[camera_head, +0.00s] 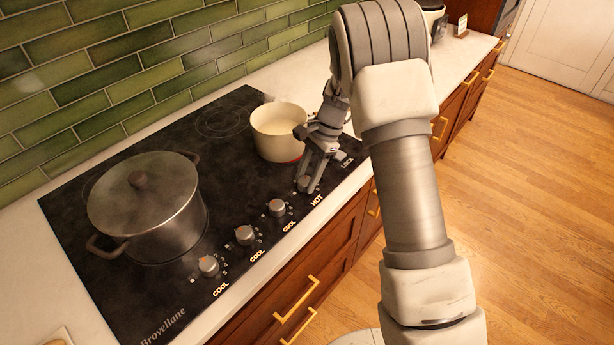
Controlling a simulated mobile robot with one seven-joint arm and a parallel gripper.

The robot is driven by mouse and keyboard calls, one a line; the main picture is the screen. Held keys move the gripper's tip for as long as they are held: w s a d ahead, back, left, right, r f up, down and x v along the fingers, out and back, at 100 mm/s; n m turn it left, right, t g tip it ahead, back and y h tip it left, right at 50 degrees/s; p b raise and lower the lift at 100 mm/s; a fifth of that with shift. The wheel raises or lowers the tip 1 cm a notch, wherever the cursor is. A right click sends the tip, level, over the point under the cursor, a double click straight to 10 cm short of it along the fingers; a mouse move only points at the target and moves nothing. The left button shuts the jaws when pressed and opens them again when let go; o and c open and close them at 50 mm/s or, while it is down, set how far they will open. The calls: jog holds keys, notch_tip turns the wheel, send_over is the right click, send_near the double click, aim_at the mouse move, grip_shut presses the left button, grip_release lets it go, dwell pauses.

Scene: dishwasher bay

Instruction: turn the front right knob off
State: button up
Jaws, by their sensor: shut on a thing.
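A row of silver knobs runs along the front edge of the black cooktop (110,265). My gripper (308,180) reaches down from the right and is shut on the rightmost knob (304,186), whose lower part shows below the fingers. The label "HOT" is lit beside this knob. The pointer of the knob is hidden by my fingers. The other knobs, at the left (208,266), middle (244,235) and right (277,207), each have a "COOL" label. A red glow shows at the base of the cream pot (277,133) behind my gripper.
A large lidded steel pot (145,205) stands on the left of the cooktop. A green tiled wall (120,70) is behind. Drawers with brass handles (297,300) lie below the counter. The wooden floor at the right is clear.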

grip_shut()
jog(key=shift+n, duration=0.4)
jog(key=n, duration=0.2)
jog(key=n+g+h+p, duration=0.1)
jog(key=n, duration=0.1)
jog(key=shift+w+a+n, duration=0.1)
jog(key=shift+w+n, duration=0.05)
jog(key=shift+n, duration=0.15)
jog(key=n+h, duration=0.1)
jog(key=n, duration=0.2)
jog(key=n+g+h, duration=0.1)
jog(key=n, duration=0.2)
jog(key=shift+a+h, duration=0.15)
jog(key=shift+h, duration=0.25)
jog(key=shift+n, duration=0.4)
jog(key=o, duration=1)
grip_release()
